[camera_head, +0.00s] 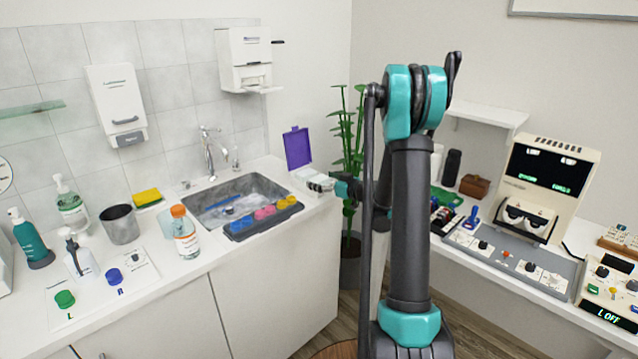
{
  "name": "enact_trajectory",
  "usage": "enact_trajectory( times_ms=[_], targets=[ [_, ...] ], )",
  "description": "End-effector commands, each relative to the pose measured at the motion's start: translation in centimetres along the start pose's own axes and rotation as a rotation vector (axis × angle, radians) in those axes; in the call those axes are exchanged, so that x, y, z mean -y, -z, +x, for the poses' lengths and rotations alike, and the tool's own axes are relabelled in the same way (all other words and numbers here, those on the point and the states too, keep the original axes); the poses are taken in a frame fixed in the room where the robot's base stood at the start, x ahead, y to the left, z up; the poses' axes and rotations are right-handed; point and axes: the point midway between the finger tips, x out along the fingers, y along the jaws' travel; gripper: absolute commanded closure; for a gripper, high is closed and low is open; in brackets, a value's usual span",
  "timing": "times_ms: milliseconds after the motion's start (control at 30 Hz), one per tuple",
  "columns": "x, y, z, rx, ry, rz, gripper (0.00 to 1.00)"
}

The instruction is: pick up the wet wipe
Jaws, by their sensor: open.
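A small box with a raised purple lid (298,147) stands at the right end of the sink counter. A whitish patch (305,173) shows just below the lid; I cannot tell whether it is the wet wipe or part of the box. My gripper (318,185) is at the counter's right edge, right in front of this patch, pointing left. It is open. The fingers are small in this view, and I cannot tell whether they touch anything. They partly hide the front of the box.
A sink (236,200) lies left of the box, with a dark tray (263,222) of coloured pieces at its front edge. A bottle with an orange cap (185,235) and a grey cup (120,225) stand farther left. A plant (346,130) stands behind my arm. A control desk (515,260) is at right.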

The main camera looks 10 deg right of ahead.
Motion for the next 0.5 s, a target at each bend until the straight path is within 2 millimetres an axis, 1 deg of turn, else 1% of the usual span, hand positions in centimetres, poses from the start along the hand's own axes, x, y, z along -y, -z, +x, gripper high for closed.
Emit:
enact_trajectory(
  times_ms=[100, 400, 500],
  targets=[
    [-0.01, -0.01, -0.06, 0.0, 0.0, 0.0, 0.12],
    [-0.01, -0.01, -0.09, 0.0, 0.0, 0.0, 0.48],
    [-0.01, -0.01, -0.09, 0.0, 0.0, 0.0, 0.48]
  ],
)
